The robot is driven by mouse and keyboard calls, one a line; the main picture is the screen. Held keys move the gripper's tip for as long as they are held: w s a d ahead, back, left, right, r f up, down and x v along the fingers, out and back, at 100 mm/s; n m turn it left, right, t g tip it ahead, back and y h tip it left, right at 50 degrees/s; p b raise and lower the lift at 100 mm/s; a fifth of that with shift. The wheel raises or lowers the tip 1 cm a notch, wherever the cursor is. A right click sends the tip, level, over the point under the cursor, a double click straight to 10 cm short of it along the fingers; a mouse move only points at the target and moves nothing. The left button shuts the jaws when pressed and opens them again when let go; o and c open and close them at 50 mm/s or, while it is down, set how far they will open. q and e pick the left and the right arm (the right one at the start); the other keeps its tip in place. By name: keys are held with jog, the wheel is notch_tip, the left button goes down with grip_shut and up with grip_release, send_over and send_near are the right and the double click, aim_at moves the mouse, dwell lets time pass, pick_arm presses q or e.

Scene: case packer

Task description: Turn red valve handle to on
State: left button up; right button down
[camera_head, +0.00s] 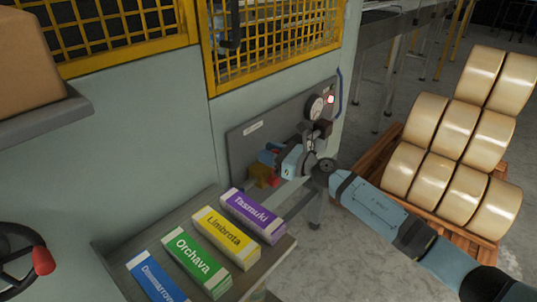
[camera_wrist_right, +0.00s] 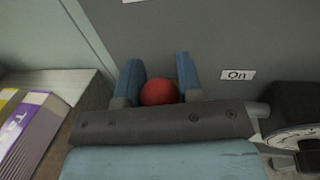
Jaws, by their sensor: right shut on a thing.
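The red valve handle shows in the right wrist view as a round red knob (camera_wrist_right: 158,92) between my two blue fingers. My right gripper (camera_wrist_right: 157,78) is shut on it, one finger on each side. In the head view the right gripper (camera_head: 271,161) is at the grey panel (camera_head: 246,148) on the machine's side, by a small yellow valve part (camera_head: 258,172). The hand hides most of the valve there, so the handle's angle is unclear. A white "On" label (camera_wrist_right: 238,75) is on the panel, right of the knob in the wrist view. My left gripper is not in view.
A round gauge (camera_head: 315,107) and a lit red lamp (camera_head: 331,99) are above the hand. A shelf (camera_head: 285,249) holds several coloured cartons (camera_head: 252,216) at lower left. A black handwheel with a red knob (camera_head: 43,261) is at far left. Large rolls (camera_head: 456,128) stand on a pallet at right.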

jog(key=w+d+m+b, duration=0.2)
jog(key=m, duration=0.1)
jog(key=shift+f+t, duration=0.35)
jog(key=shift+t, duration=0.05)
jog(key=shift+w+d+f+m+y+b, duration=0.15)
jog(key=shift+w+d+f+m+b, duration=0.2)
jog(key=shift+m, duration=0.6)
jog(key=shift+w+d+f+m+y+b, duration=0.15)
jog(key=shift+w+d+m, duration=0.25)
jog(key=shift+m, duration=0.55)
jog(key=c, duration=0.8)
grip_release()
jog(key=v, duration=1.4)
jog(key=shift+s+a+f, duration=0.1)
jog(key=shift+a, duration=0.05)
